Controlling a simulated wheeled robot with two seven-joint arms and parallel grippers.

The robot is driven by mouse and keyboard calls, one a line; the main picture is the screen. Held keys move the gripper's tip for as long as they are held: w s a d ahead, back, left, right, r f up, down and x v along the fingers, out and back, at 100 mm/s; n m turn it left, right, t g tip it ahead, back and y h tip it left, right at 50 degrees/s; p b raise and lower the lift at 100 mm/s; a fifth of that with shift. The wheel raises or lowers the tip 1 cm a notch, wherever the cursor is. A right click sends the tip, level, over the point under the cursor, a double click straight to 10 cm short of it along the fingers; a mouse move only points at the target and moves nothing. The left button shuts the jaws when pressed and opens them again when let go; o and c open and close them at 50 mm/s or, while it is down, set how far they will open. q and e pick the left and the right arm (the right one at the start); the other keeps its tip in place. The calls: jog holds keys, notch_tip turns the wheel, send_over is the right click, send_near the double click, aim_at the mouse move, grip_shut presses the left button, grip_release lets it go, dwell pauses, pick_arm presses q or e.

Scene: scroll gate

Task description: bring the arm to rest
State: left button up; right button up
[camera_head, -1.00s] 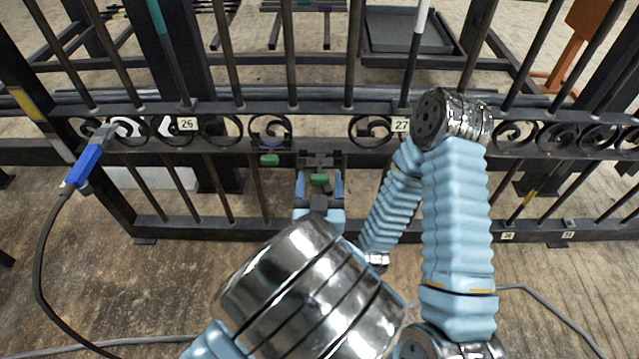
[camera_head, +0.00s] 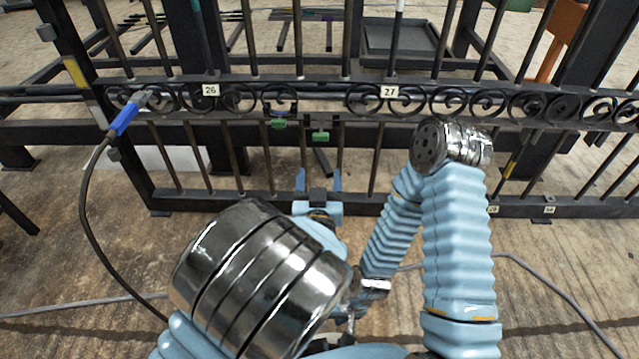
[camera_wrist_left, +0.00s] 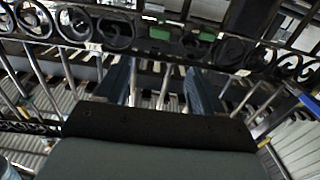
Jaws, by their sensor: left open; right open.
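My left gripper (camera_head: 319,180) is open and empty, in front of the gate's lower bars. Its two blue fingers stand apart in the left wrist view (camera_wrist_left: 160,85), with nothing between them. The black scroll gate (camera_head: 230,82) spans the head view, with number plates 26 (camera_head: 210,90) and 27 (camera_head: 389,92). Two green pieces (camera_head: 278,124) (camera_head: 320,135) hang at its scroll band, above the gripper and apart from it. My right gripper (camera_head: 345,322) shows only partly, low in the middle, mostly hidden by my arms.
A blue-handled connector (camera_head: 124,119) sits at the gate's left, its dark cable (camera_head: 88,215) hanging to the floor. A grey cable (camera_head: 545,285) lies on the floor at right. A dark tray (camera_head: 400,38) and an orange stand (camera_head: 562,40) are behind the gate.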

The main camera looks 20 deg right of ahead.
dwell(0.4)
pick_arm(q)
jog(key=w+a+f+n+g+y, duration=0.1)
jog(key=w+a+f+g+y, duration=0.25)
jog(key=a+f, duration=0.8)
jog(key=s+a+f+n+g, duration=0.2)
jog(key=s+a+f+g, duration=0.3)
jog(key=f, duration=0.4)
jog(key=s+a+f+n+g, duration=0.1)
jog(key=s+a+f+g, duration=0.3)
jog(key=s+a+f, duration=0.3)
jog(key=s+a+f+n+g+h, duration=0.1)
jog(key=s+a+f+g+h, duration=0.2)
jog(key=s, duration=0.5)
notch_tip(320, 180, up, 15)
jog(key=s+p, duration=0.1)
jog(key=p, duration=1.5)
jog(key=shift+s+d+r+g+p, duration=0.15)
jog(key=shift+s+d+g+p, duration=0.2)
jog(key=shift+d+g+p, duration=0.1)
jog(key=shift+y, duration=0.25)
